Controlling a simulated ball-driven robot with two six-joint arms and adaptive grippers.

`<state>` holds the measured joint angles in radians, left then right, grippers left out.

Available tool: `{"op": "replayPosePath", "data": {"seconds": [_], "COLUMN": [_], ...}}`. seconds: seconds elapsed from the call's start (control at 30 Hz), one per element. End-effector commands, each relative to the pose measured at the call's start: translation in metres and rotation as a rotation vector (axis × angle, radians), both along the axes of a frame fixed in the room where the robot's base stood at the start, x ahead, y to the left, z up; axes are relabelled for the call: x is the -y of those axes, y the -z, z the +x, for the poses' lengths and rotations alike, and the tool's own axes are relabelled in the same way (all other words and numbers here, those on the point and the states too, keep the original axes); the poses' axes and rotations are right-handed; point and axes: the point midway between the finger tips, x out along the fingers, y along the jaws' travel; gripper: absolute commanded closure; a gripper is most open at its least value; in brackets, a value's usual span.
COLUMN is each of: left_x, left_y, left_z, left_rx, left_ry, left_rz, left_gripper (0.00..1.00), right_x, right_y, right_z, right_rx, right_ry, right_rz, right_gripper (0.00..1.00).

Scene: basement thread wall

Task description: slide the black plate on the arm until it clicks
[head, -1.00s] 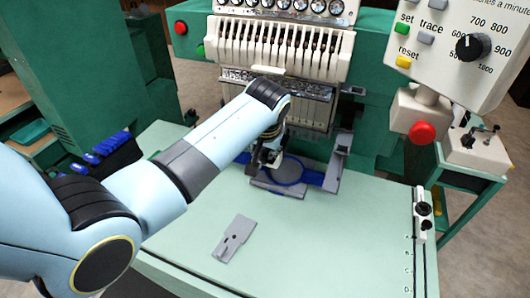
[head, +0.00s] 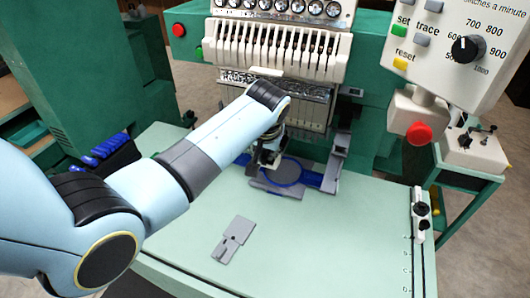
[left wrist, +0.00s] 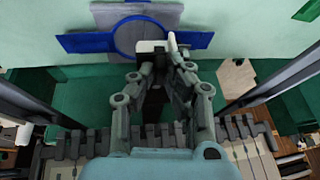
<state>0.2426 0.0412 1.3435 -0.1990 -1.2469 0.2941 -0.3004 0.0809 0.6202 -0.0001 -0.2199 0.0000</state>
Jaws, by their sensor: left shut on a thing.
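My left gripper (head: 268,162) reaches down at the left side of a blue hoop (head: 303,175) under the machine's needle head. In the left wrist view its fingers (left wrist: 164,50) are closed at a small pale part (left wrist: 150,46), in front of the hoop's round grey field. The fingers hide most of the held part, and I cannot tell exactly what it is. A flat grey plate (head: 234,240) with a narrower tab lies loose on the green table, apart from the gripper. No plainly black plate can be made out. My right gripper is out of view.
The needle head (head: 275,45) hangs close above the hoop. A control box (head: 450,50) with a dial and a red button (head: 419,134) stands at the right. A white sliding scale piece (head: 421,212) sits at the table's right edge.

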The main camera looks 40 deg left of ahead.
Motion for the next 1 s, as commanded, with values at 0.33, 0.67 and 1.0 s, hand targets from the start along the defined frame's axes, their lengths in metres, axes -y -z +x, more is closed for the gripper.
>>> {"op": "replayPosePath", "data": {"seconds": [0.33, 0.67, 1.0], "left_x": [-0.0003, -0.0004, 0.0004], "left_y": [0.0005, 0.0004, -0.0007], "left_z": [0.0012, 0.0012, -0.0061], "left_rx": [0.000, 0.000, 0.002], "left_ry": [0.000, 0.000, 0.000], "left_rz": [0.000, 0.000, 0.001], "left_gripper": [0.70, 0.61, 0.61], "right_x": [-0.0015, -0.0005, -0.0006], "right_y": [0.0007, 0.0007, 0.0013], "right_z": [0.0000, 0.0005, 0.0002], "right_rx": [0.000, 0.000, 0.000], "right_ry": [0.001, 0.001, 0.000], "right_rz": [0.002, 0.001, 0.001], "right_gripper": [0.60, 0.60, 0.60]}}
